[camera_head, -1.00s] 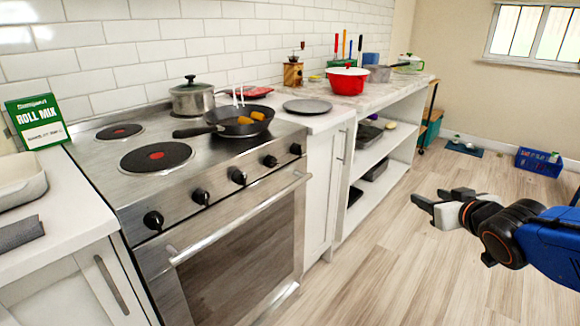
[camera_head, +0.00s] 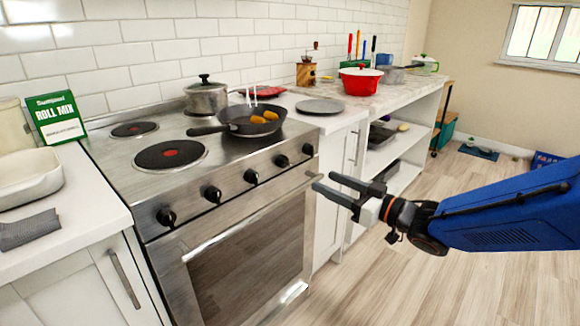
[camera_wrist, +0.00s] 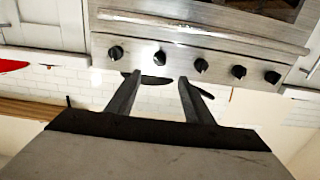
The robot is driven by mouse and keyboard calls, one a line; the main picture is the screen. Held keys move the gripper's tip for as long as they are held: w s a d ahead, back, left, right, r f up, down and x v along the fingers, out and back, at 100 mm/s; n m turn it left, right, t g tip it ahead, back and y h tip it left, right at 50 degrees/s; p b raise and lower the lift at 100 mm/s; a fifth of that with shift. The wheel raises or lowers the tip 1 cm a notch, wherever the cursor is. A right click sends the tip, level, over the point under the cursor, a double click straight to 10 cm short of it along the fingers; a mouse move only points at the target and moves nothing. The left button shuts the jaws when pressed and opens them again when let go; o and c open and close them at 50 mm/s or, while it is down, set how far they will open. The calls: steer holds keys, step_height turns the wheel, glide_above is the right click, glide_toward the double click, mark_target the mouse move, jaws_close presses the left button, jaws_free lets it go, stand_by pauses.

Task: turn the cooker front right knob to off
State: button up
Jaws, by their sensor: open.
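The cooker (camera_head: 205,245) has a row of several black knobs on its steel front panel. The rightmost knob (camera_head: 308,149) and the second from the right (camera_head: 281,161) show in the head view. No labels are readable, so I cannot tell which is the front right knob or its setting. My gripper (camera_head: 325,182) is open and empty, in front of the cooker's right end, apart from the knobs. The wrist view is upside down; there the second-from-right knob (camera_wrist: 160,57) appears in line with the gap between the fingers (camera_wrist: 160,76), and the rightmost knob (camera_wrist: 115,52) lies left of it.
A frying pan (camera_head: 250,122) with orange food sits on the front right hob, a lidded pot (camera_head: 207,97) behind it. The oven handle (camera_head: 240,222) runs below the knobs. A white cabinet (camera_head: 330,200) adjoins at right. The floor before the cooker is clear.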

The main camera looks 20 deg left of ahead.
mark_target(284, 162)
steer(key=x, duration=1.4)
steer(key=shift+a, duration=0.15)
steer(key=shift+w, duration=0.15)
steer(key=c, duration=1)
